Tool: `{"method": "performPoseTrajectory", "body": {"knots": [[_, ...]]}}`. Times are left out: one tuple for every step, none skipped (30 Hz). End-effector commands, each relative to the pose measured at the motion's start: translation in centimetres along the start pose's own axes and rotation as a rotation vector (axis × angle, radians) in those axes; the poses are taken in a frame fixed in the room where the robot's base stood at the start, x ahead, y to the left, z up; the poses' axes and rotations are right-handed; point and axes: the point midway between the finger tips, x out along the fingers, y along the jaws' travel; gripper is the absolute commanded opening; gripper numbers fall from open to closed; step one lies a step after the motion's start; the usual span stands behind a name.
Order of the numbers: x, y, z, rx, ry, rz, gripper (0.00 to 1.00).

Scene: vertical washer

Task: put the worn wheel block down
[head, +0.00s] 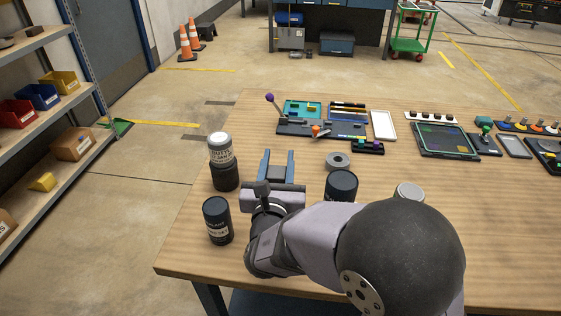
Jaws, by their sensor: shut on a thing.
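My gripper (278,154) is low over the left part of the wooden table, its two fingers pointing toward the far side. The fingers stand apart and are shut on the worn wheel block. I cannot make out the block clearly, as it is small and largely hidden at the fingers. I cannot tell whether it touches the table. A grey ring-shaped piece (338,161) lies on the table to the right of the fingers.
A grey-topped canister (221,150) and a black canister (217,220) stand left of my gripper. A black cylinder (342,184) and a grey-lidded one (410,190) stand to the right. Trays with parts (322,129) lie beyond. The wooden table (245,130) is bare ahead-left.

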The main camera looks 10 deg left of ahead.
Motion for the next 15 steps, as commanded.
{"method": "performPoseTrajectory", "body": {"knots": [[0.9,0.2,-0.3,0.002,0.000,-0.008,0.10],[1.5,0.4,-0.3,0.003,0.002,-0.011,0.10],[2.4,0.5,-0.4,0.003,0.004,-0.018,0.10],[3.1,0.7,-0.5,0.004,0.006,-0.022,0.10],[3.8,0.9,-0.5,0.006,0.007,-0.026,0.10],[4.9,1.1,-0.6,0.005,0.010,-0.031,0.10],[5.8,1.2,-0.7,0.007,0.011,-0.036,0.10],[6.6,1.4,-0.7,0.006,0.013,-0.040,0.10],[7.8,1.6,-0.8,0.008,0.014,-0.046,0.10],[8.8,1.7,-0.8,0.008,0.016,-0.050,0.10],[9.6,1.8,-0.9,0.009,0.018,-0.053,0.10],[10.8,1.9,-0.9,0.009,0.018,-0.057,0.10],[11.7,1.9,-0.9,0.010,0.020,-0.059,0.10],[12.6,2.0,-0.9,0.009,0.020,-0.061,0.10],[13.8,2.0,-0.8,0.010,0.019,-0.064,0.10]]}}
